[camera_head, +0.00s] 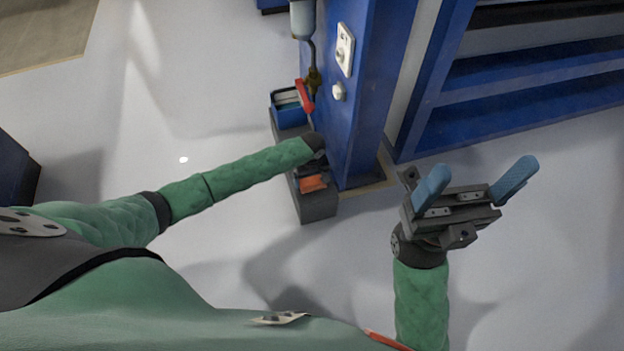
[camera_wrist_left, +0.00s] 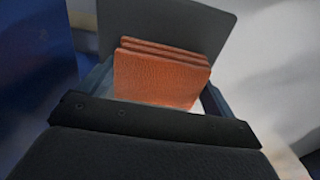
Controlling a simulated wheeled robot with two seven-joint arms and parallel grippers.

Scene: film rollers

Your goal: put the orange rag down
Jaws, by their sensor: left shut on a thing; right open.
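The orange rag (camera_wrist_left: 160,78) is folded into several layers and sits between the fingers of my left gripper (camera_wrist_left: 157,92), which is shut on it. In the head view the rag (camera_head: 313,184) shows as a small orange patch over a dark grey box (camera_head: 318,206) by the foot of the blue post. The left fingers are mostly hidden there by my wrist. A grey flat surface (camera_wrist_left: 170,22) lies beyond the rag in the left wrist view; I cannot tell whether the rag touches it. My right gripper (camera_head: 472,190) is open and empty, its blue fingers wide apart.
A blue post (camera_head: 365,90) rises right beside my left gripper. A blue bin (camera_head: 288,112) with things in it, including something red, is behind. Blue shelving (camera_head: 530,75) stands at the right. Pale floor (camera_head: 220,75) is clear at the left.

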